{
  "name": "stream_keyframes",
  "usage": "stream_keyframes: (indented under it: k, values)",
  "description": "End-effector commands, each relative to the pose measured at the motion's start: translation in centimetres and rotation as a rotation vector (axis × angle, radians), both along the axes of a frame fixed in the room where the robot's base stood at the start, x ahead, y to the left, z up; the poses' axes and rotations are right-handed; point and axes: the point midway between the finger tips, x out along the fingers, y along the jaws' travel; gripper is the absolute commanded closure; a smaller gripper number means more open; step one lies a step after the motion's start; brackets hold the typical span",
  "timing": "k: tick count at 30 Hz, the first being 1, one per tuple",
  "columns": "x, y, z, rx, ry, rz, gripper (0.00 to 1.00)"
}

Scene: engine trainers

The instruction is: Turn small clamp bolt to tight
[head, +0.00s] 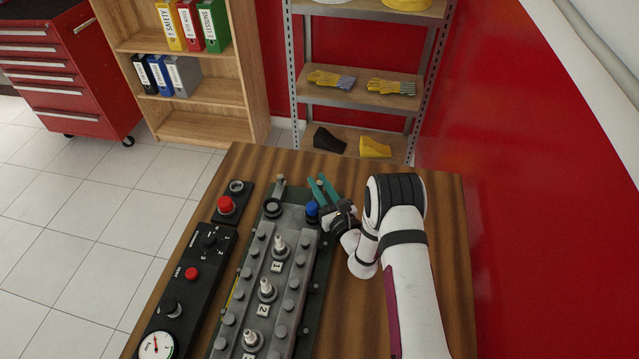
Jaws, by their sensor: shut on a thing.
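My gripper (318,182), with two teal fingers, is at the far right corner of the engine trainer (265,235). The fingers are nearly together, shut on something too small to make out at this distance. The small clamp bolt cannot be clearly picked out; it appears to be at the fingertips. A blue cap (312,209) sits just left of and below the fingers in the picture.
Several grey bolts and numbered plugs (267,289) stand up along the trainer. A black control panel (190,285) with a gauge (156,345) and a red-button box (227,204) lie to its left. The wooden table (445,240) is clear to the right of my arm.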

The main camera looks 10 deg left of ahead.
Motion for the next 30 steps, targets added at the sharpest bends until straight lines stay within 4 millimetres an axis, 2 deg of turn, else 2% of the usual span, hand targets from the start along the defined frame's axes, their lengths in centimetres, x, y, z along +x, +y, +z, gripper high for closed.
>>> stream_keyframes:
  k: [1, 6, 15, 17, 23, 30]
  values:
    - [0.0, 0.1, 0.1, 0.001, -0.002, 0.002, 0.77]
    - [0.0, 0.1, 0.1, 0.001, -0.002, 0.003, 0.49]
    - [0.1, 0.0, 0.0, 0.003, -0.001, 0.043, 0.49]
    - [0.2, -0.1, 0.1, 0.004, -0.002, 0.099, 0.49]
    - [0.2, -0.4, 0.0, -0.003, -0.003, 0.420, 0.49]
    - [-3.5, -6.4, 0.0, 0.001, 0.004, 0.414, 0.49]
